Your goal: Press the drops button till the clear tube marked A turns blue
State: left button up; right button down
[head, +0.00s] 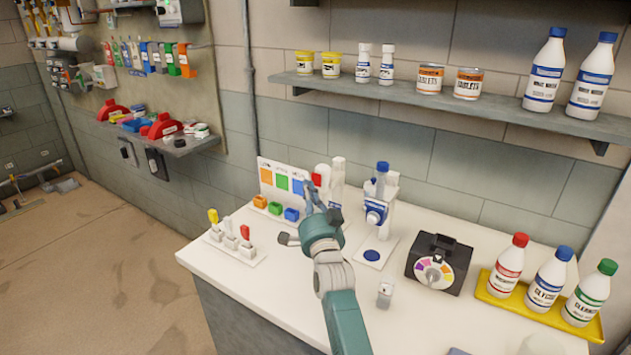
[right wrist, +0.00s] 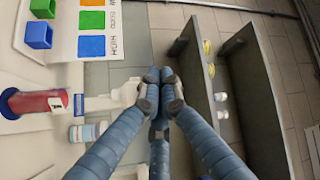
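My right gripper (head: 314,196) is over the white counter in the head view, at the colour board and white bench devices. Its fingertips (right wrist: 159,84) meet in the right wrist view, with nothing seen between them. A white stand with a blue knob (head: 375,212) and a blue-capped tube (head: 382,176) stands right of the gripper. A white device with a red part (head: 317,180) is partly hidden behind the gripper. In the right wrist view a red cylinder (right wrist: 38,103) lies left of the fingers. I cannot make out the drops button or the mark A. My left gripper is not in view.
A colour board (head: 282,181) with orange, green and blue cubes stands at the back. A black box with a colour dial (head: 434,268) and a yellow tray (head: 500,304) of bottles are to the right. A shelf (head: 430,98) of bottles and tins hangs above.

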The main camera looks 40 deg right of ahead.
jog(key=shift+w+d, duration=0.2)
jog(key=shift+d, duration=0.2)
jog(key=shift+w+d, duration=0.15)
jog(key=shift+d, duration=0.25)
dwell(0.9)
jog(key=shift+a, duration=0.15)
jog(key=shift+s+a+p, duration=0.3)
jog(key=shift+s+a, duration=0.1)
jog(key=shift+a, duration=0.25)
jog(key=a, duration=0.1)
jog(key=s+a+p, duration=0.1)
jog(key=a, duration=0.1)
jog(key=s+a+p, duration=0.1)
jog(key=shift+a, duration=0.35)
